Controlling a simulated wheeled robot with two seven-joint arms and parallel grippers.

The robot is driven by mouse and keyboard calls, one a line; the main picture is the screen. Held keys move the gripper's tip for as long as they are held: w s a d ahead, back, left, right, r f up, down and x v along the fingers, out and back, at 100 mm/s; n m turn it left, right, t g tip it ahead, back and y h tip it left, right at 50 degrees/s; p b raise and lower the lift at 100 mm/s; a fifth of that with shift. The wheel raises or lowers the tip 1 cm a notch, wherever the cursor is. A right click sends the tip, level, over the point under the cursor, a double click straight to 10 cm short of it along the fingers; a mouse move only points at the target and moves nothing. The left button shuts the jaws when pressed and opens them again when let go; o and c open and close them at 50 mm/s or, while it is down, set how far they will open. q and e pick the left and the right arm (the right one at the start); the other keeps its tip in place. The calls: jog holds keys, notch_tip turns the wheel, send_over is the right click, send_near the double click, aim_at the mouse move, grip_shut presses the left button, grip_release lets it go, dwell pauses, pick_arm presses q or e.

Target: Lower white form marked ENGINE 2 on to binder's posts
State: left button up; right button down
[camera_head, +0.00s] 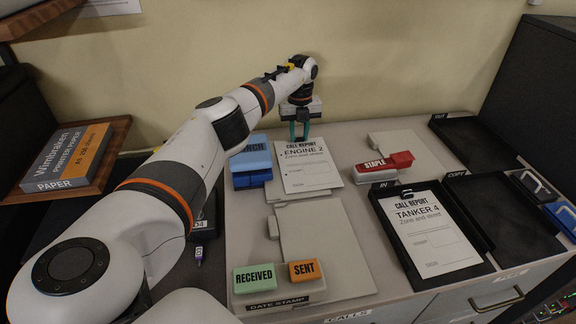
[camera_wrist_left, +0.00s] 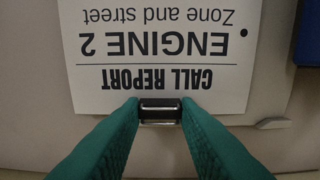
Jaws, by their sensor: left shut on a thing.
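The white form marked ENGINE 2 (camera_head: 307,168) lies face up and roughly level over a pale board (camera_head: 300,195) at the back of the desk. In the left wrist view the form (camera_wrist_left: 165,70) shows upside down. My left gripper (camera_head: 299,133) is at the form's far edge; in the left wrist view its green fingers (camera_wrist_left: 160,112) are shut on a small dark and metal clip at that edge. I cannot tell whether the form touches what is under it. The binder's posts are not visible. My right gripper is not in view.
A blue punch (camera_head: 252,165) stands close left of the form. A red stapler (camera_head: 385,161) is to the right. RECEIVED (camera_head: 258,277) and SENT (camera_head: 304,271) stamps sit in front. A black tray (camera_head: 432,258) holds the TANKER 4 form (camera_head: 430,234). The wall is close behind.

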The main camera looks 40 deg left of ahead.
pick_arm(q)
jog(key=shift+r+p, duration=3.4)
jog(key=shift+r, duration=0.45)
